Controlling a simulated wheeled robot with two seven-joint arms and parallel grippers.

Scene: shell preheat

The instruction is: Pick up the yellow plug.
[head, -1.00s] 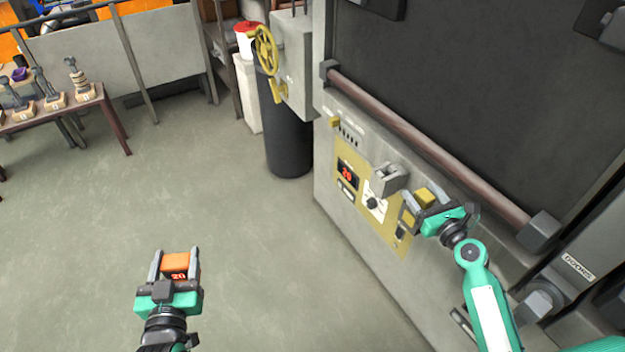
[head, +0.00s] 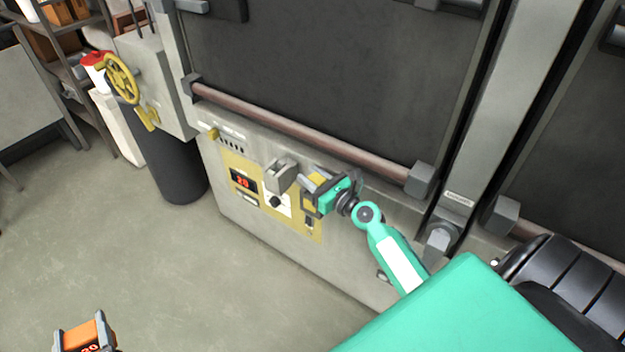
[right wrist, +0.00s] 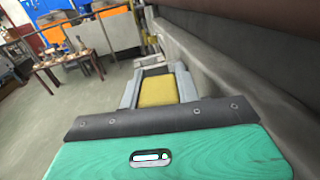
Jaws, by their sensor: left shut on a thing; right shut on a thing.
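The yellow plug (head: 318,179) is a small yellow block between the fingers of my right gripper (head: 312,189), in front of the oven's control panel. The right wrist view shows the plug (right wrist: 158,90) with a grey finger on each side, so the right gripper (right wrist: 157,78) is shut on it. In the head view the fingers partly hide it. My left gripper (head: 80,325), at the bottom left of the head view, is shut on an orange block (head: 79,337) with a red number display.
A brass-coloured panel (head: 236,164) has a red display, a dial (head: 277,201) and a grey lever housing (head: 282,174). A brown bar (head: 290,125) runs above it. A yellow handwheel (head: 121,78) and a dark cylinder (head: 176,165) stand left. Open floor lies at lower left.

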